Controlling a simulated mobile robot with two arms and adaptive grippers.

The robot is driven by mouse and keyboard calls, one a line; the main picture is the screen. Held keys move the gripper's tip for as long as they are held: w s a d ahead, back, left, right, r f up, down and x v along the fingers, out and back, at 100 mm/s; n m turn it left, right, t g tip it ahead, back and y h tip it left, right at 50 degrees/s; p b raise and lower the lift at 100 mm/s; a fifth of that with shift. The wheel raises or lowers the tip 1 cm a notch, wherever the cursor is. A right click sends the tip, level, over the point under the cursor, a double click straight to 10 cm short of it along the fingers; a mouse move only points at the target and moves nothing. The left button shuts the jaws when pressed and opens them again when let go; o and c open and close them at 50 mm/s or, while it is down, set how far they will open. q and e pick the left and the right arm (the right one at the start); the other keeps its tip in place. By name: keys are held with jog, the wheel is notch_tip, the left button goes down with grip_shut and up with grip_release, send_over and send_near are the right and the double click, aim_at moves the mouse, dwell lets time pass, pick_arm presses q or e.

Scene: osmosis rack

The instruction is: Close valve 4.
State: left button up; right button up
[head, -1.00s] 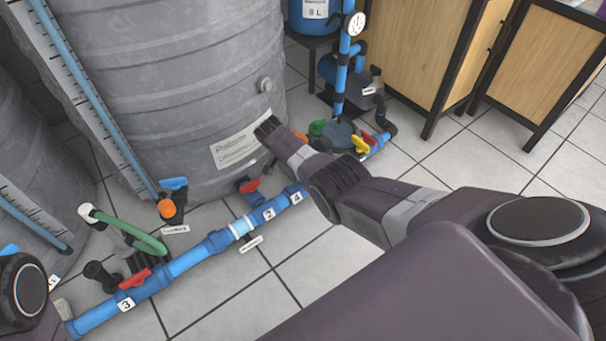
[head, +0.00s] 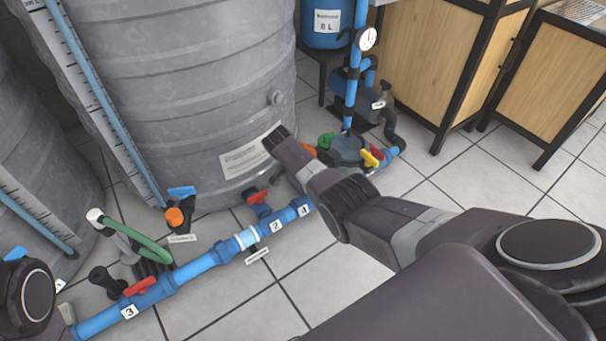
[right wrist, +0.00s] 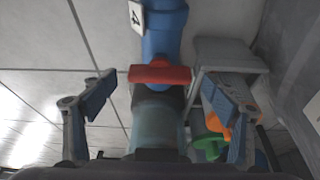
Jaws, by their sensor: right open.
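Valve 4 has a red bar handle (right wrist: 160,74) in the right wrist view. The handle lies crosswise to its blue pipe, below the label 4 (right wrist: 137,16). My right gripper (right wrist: 158,84) is open, one finger on each side of the handle, with a visible gap at both ends. In the head view my right gripper (head: 281,142) reaches in over the blue pipe run (head: 195,269), and the arm hides the valve 4 handle. The label 4 (head: 304,210) shows just left of the arm. My left gripper is out of view.
Red handles of valve 2 (head: 256,196) and valve 3 (head: 139,286) sit along the same pipe. A grey tank (head: 180,90) stands close behind. Yellow (head: 371,157) and green handles are beyond my gripper. Tiled floor (head: 270,310) in front is clear.

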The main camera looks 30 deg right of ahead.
jog(key=v, duration=1.1)
jog(key=shift+s, duration=0.1)
